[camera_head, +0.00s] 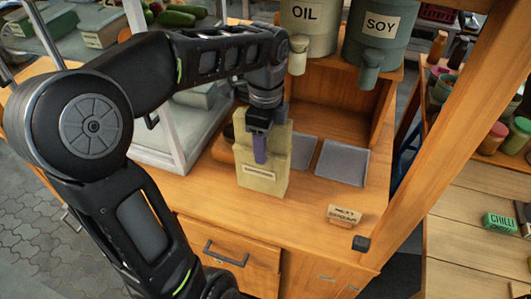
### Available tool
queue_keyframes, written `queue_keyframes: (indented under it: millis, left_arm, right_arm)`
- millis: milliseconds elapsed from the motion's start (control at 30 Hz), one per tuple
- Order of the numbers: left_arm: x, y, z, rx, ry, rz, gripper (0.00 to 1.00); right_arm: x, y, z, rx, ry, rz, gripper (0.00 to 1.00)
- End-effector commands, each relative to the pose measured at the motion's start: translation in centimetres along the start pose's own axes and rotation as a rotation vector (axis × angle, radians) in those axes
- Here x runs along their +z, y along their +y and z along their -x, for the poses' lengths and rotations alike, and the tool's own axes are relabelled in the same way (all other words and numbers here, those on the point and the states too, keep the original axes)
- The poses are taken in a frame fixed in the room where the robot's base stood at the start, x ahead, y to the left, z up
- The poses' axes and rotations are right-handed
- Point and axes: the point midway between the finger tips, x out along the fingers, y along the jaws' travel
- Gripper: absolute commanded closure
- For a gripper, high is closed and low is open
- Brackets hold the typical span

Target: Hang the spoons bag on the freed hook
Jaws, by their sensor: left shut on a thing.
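A beige, boxy bag (263,180) with a small label stands upright at the wooden counter in the head view. The label is too small to read, so I cannot tell for sure that it is the spoons bag. My left gripper (260,150) comes down from above and is shut on the upper part of the bag. I cannot tell whether the bag's bottom touches the counter. No hook can be made out. My right gripper is not in view.
Grey-green OIL (310,38) and SOY (379,42) containers with taps stand on a shelf behind. Two grey pads (342,163) lie right of the bag. A small sign (344,214) stands near the front edge. A wooden post (445,115) rises on the right.

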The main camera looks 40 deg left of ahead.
Motion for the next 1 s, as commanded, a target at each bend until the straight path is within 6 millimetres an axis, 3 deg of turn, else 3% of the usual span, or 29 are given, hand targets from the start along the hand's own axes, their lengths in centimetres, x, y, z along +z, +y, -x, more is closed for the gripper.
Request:
queue_keyframes:
  millis: [267,700,733,1000]
  left_arm:
    - [0.0,0.1,-3.6,0.002,-0.001,0.000,1.00]
    - [0.0,0.0,-4.4,0.001,0.000,0.000,1.00]
    - [0.0,0.1,-4.3,0.002,0.000,0.001,0.42]
    - [0.0,0.1,-4.2,0.002,0.000,0.000,0.22]
  right_arm:
    - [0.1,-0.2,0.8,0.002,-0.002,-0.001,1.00]
    - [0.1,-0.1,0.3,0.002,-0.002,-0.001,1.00]
    - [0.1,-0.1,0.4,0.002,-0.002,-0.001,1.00]
    - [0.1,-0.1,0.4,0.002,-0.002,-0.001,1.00]
